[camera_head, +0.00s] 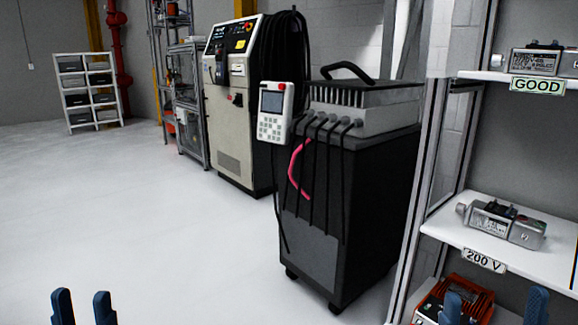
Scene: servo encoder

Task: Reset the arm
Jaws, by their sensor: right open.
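My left gripper (83,307) is at the bottom left edge. Its two blue fingertips point up and stand apart, with bare floor between them and nothing held. My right gripper (494,306) is at the bottom right edge, in front of the lower shelf. Its two blue fingertips are wide apart, and an orange-red device (468,290) shows behind and between them. I see no contact between the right gripper and that device. The rest of both arms is out of view.
A shelf rack on the right has a "GOOD" shelf (480,76) and a "200 V" shelf (440,232), each bearing a metal servo motor. A black wheeled cart (345,190) with cables and a handheld pendant (272,115) stands mid-view. The floor at left is clear.

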